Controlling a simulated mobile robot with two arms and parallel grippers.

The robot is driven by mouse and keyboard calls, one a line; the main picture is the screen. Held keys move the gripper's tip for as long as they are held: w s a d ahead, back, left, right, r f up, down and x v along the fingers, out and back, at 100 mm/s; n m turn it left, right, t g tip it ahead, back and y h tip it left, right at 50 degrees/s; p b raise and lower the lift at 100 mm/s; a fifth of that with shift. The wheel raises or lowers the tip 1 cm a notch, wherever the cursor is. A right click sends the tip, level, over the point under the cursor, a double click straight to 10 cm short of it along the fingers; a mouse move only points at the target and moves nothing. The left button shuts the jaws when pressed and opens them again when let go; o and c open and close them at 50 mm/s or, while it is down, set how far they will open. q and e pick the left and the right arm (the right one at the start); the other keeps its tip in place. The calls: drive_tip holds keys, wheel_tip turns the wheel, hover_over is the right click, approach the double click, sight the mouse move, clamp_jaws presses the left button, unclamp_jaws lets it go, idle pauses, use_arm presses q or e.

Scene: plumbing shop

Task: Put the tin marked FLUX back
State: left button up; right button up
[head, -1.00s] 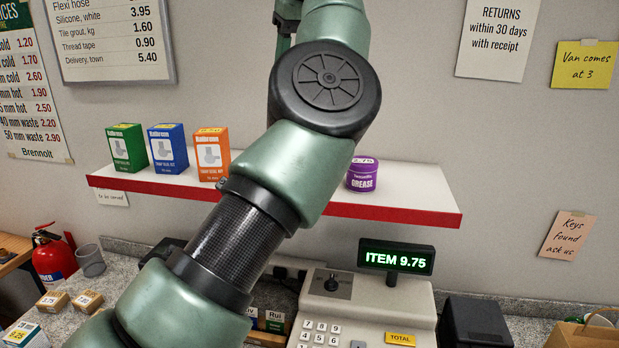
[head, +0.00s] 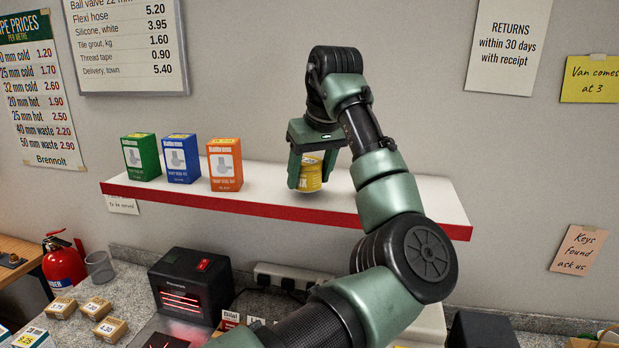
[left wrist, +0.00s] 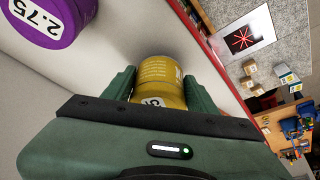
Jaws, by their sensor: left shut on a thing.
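The yellow tin (head: 310,178) is between the fingers of my left gripper (head: 311,172), which is shut on it. It is upright, at the shelf (head: 268,196) with the red front edge, right of the orange box. Only the end of its label shows in the head view, an X; the finger covers the rest. I cannot tell whether its base touches the shelf. In the left wrist view the tin (left wrist: 160,82) sits between the green fingers. A purple tin (left wrist: 45,22) marked 2.75 stands near it there; my arm hides it in the head view. My right gripper is not in view.
A green box (head: 141,158), a blue box (head: 175,159) and an orange box (head: 225,166) stand on the shelf left of the gripper. Bare shelf shows between the orange box and the tin.

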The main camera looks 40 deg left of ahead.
use_arm(q)
drive_tip(key=shift+w+f, duration=0.15)
drive_tip(key=shift+f, duration=0.65)
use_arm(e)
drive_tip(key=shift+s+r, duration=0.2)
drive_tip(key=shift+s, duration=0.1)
use_arm(q)
drive_tip(key=shift+f, duration=0.2)
drive_tip(key=o, duration=1.5)
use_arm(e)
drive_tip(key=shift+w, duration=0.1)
